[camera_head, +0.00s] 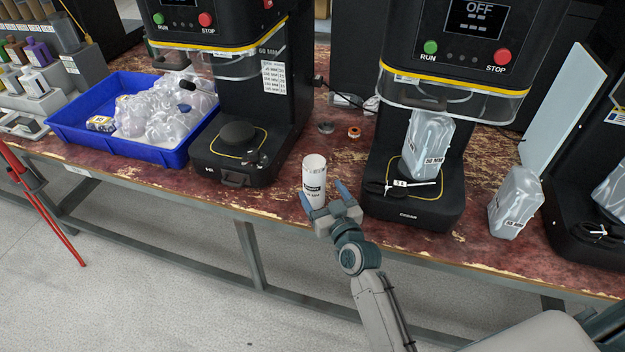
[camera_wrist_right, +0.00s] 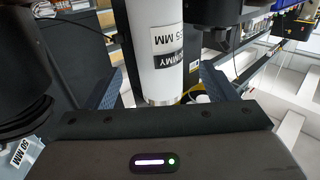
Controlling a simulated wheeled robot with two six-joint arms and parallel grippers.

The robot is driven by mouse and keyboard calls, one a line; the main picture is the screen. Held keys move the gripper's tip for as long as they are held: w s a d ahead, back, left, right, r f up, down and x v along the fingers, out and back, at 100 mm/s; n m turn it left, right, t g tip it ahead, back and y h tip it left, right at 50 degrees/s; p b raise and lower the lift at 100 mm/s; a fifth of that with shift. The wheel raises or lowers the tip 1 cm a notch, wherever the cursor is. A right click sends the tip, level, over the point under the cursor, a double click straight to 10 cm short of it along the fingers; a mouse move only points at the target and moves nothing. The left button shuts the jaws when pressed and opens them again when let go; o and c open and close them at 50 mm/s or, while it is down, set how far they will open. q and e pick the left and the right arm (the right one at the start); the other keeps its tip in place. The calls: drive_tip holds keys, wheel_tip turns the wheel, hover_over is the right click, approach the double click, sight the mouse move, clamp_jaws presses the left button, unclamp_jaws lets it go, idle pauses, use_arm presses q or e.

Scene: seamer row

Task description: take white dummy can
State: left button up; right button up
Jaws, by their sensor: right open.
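The white dummy can (camera_head: 314,178) stands upright on the worn red bench top between two black seamer machines. It carries a dark label and black print. My right gripper (camera_head: 325,199) is open at the can, with a finger on either side of it. In the right wrist view the can (camera_wrist_right: 157,50) is between the open fingers (camera_wrist_right: 157,88), with a gap visible at each side. Its label there reads upside down, with "DUMMY" and "MM" showing. My left gripper is not in view.
A blue crate (camera_head: 120,142) with bagged items is at left. Small round parts (camera_head: 354,132) lie behind the can.

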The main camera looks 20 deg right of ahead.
sight(319, 186)
drive_tip(key=shift+w+r, duration=0.1)
drive_tip(key=shift+w, duration=0.55)
drive_tip(key=w, duration=0.2)
drive_tip(key=w+p, duration=0.1)
drive_tip(key=w, duration=0.1)
drive_tip(key=shift+w+a+f, duration=0.15)
drive_tip(key=shift+a+f, duration=0.05)
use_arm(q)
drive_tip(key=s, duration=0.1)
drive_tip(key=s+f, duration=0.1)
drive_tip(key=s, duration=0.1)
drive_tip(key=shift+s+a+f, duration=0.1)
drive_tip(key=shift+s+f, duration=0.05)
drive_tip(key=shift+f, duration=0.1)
use_arm(e)
drive_tip(key=shift+c, duration=0.5)
drive_tip(key=c, duration=1.1)
